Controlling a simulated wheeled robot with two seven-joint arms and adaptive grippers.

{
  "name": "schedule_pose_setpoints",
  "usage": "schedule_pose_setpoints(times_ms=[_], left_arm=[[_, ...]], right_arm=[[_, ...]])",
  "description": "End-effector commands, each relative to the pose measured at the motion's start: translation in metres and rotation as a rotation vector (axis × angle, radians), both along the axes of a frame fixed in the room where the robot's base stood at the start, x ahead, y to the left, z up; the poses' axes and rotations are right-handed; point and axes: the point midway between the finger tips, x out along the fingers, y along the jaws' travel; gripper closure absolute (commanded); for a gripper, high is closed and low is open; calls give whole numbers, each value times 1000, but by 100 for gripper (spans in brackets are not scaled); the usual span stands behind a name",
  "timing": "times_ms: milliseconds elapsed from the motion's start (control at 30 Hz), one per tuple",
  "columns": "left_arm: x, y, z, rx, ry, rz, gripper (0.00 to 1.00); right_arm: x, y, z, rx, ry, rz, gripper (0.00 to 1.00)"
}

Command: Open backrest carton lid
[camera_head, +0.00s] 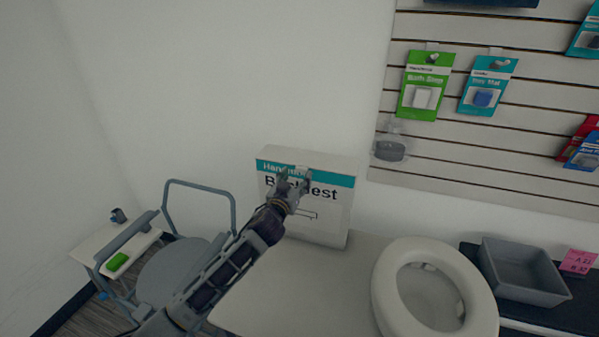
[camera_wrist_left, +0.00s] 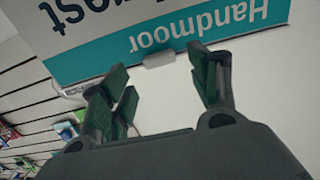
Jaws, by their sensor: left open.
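The backrest carton (camera_head: 330,215) is a white upright box with a teal band, standing on the white counter against the wall. Its lid looks closed; the top (camera_head: 320,158) is flat. My left gripper (camera_head: 293,178) is in front of the carton's upper front, near the teal band. In the left wrist view, the carton's teal band (camera_wrist_left: 110,62) shows upside down, with a small pale tab (camera_wrist_left: 159,58) at its edge. The left gripper (camera_wrist_left: 165,90) is open there, its fingers on either side of the tab, with nothing held. Contact cannot be told. My right gripper is not in view.
A beige toilet seat (camera_head: 387,290) and a grey bin (camera_head: 522,270) are on the right. A pink tag (camera_head: 578,262) stands beside the bin. A grey chair (camera_head: 180,268) is at the left. Packages, including a green one (camera_head: 426,85), hang on the slatted wall (camera_head: 480,150).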

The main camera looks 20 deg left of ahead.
Motion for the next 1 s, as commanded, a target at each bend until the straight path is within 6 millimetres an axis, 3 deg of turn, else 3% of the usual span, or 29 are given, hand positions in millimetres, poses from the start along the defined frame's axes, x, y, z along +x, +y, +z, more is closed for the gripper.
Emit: schedule_pose_setpoints(times_ms=[500,933,1000], left_arm=[[36,-1,0,-1,0,0,39],[40,-1,0,-1,0,0,39],[40,-1,0,-1,0,0,46]], right_arm=[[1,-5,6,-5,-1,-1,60],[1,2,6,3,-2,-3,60],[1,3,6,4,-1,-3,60]])
